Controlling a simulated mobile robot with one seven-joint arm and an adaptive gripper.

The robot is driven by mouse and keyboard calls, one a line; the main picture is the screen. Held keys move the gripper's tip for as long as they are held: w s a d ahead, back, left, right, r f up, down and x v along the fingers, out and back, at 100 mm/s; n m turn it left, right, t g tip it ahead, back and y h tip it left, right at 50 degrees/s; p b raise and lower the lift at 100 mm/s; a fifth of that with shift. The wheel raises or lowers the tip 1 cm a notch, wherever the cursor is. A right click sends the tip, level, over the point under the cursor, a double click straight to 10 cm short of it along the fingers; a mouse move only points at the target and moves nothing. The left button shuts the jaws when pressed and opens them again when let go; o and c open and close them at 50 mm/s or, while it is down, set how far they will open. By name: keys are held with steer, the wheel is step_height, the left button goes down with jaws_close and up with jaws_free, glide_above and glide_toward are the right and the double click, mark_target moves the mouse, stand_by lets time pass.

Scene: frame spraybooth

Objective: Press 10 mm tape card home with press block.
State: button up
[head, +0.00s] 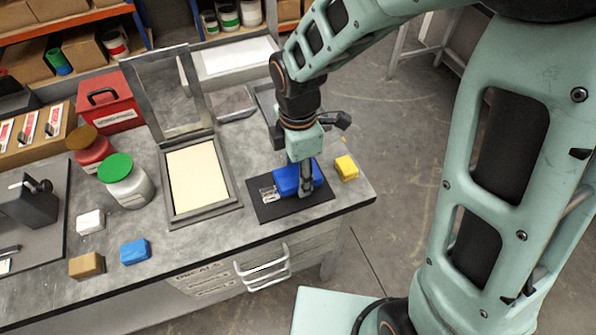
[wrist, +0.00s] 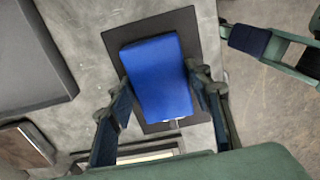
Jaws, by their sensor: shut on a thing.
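My gripper (head: 306,186) is shut on a blue press block (head: 286,180) above a dark mat (head: 268,213) near the front right of the bench. In the wrist view the blue block sits between my two fingers and hides the middle of the mat (wrist: 185,25). A small pale, clear-looking piece (head: 268,194) lies on the mat at the left end of the block. I cannot tell whether it is the 10 mm tape card, or whether the block presses on anything. Several white and red cards (head: 28,127) stand in a wooden rack at the far left.
A yellow block (head: 346,168) lies right of the mat. A framed cream panel (head: 198,178) with a raised lid is to the left.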

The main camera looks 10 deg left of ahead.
steer(key=shift+s+f+b, duration=0.1)
steer(key=shift+f+b, duration=0.2)
steer(key=shift+f, duration=0.35)
stand_by(1.3)
step_height(320, 180, up, 7)
steer(key=p, duration=0.6)
steer(key=shift+r, duration=0.15)
